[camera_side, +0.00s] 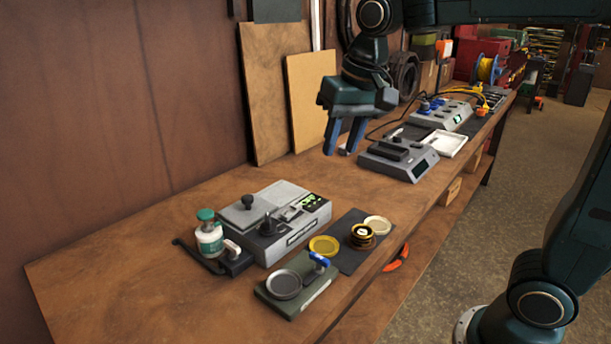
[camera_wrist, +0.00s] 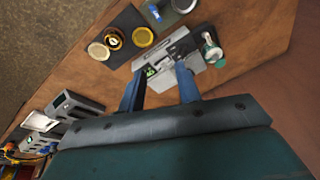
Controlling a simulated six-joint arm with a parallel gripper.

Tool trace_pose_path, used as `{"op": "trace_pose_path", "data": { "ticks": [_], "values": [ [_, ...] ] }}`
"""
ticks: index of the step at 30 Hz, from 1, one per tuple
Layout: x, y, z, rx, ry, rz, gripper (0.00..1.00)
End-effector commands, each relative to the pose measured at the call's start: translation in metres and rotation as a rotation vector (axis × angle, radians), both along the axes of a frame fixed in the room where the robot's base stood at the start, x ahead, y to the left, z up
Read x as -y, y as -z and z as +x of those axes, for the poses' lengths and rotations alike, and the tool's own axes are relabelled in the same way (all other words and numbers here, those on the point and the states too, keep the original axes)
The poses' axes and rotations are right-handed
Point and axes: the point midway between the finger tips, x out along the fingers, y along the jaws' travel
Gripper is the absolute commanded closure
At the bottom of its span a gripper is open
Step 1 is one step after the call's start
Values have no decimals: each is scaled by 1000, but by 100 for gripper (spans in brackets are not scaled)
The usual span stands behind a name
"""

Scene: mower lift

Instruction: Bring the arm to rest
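My gripper (camera_side: 345,137) hangs above the middle of the wooden workbench, fingers pointing down. In the side view its two blue fingers stand apart with nothing between them. In the wrist view the gripper (camera_wrist: 158,90) also shows both fingers spread and empty, with the bench far below. The grey machine (camera_side: 268,222) with black knobs and a green display sits on the bench to the left of my gripper, apart from it. It also shows beyond the fingertips in the wrist view (camera_wrist: 178,48).
The workbench (camera_side: 130,262) carries a green-topped bottle (camera_side: 208,235), a round-dish device (camera_side: 290,288), a dark mat (camera_side: 350,262) with round tins, and a grey unit (camera_side: 398,158) beside a white tray (camera_side: 447,143). Boards lean on the wall behind. Bare bench lies below my gripper.

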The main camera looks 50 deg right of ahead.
Motion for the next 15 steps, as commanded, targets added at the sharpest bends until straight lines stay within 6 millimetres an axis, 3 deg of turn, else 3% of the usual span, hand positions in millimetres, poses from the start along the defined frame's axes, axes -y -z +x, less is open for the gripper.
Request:
{"op": "trace_pose_path", "data": {
  "ticks": [7, 15],
  "values": [
    [6, 2, -57, 78, -109, -34, 66],
    [10, 19, -113, 156, -228, -82, 66]
  ]
}}
